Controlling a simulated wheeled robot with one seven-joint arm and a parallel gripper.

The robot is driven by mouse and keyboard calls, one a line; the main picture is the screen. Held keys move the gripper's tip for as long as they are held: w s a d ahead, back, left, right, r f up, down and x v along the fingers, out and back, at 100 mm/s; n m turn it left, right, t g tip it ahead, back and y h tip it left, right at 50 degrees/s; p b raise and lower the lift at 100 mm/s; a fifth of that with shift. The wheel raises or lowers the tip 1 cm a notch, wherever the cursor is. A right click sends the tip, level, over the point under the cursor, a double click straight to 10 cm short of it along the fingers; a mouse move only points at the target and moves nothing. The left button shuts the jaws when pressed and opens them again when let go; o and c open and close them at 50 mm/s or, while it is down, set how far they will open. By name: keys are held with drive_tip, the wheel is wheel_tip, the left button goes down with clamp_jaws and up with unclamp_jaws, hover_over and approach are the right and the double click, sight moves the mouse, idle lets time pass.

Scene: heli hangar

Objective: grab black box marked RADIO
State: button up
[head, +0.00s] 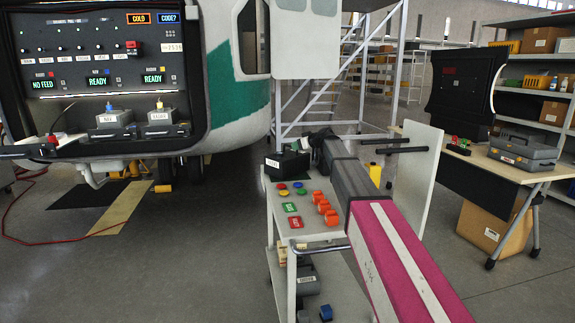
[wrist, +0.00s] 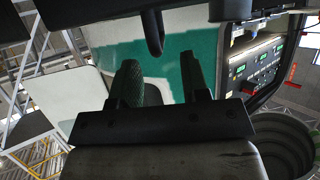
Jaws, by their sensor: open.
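A black box (head: 288,163) with a small white label on its front sits on the back left of the top shelf of a white cart (head: 338,222). The label is too small to read surely. My gripper (head: 318,136) is just above and to the right of this box in the head view; whether they touch I cannot tell. In the wrist view my gripper (wrist: 163,82) has its two dark fingers apart, with nothing clearly held between them. I cannot make out the box surely in the wrist view.
The cart top also holds orange knobs (head: 323,204), coloured buttons and labelled tiles. A helicopter panel (head: 98,45) with two grey boxes below is at left. A table (head: 519,163) with a grey case (head: 523,150) stands at right. Open floor lies left of the cart.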

drive_tip(key=x, duration=0.4)
drive_tip(key=shift+w+a, duration=0.2)
drive_tip(key=shift+w, duration=0.05)
drive_tip(key=shift+c, duration=0.2)
clamp_jaws()
drive_tip(key=shift+r, duration=0.1)
idle(0.9)
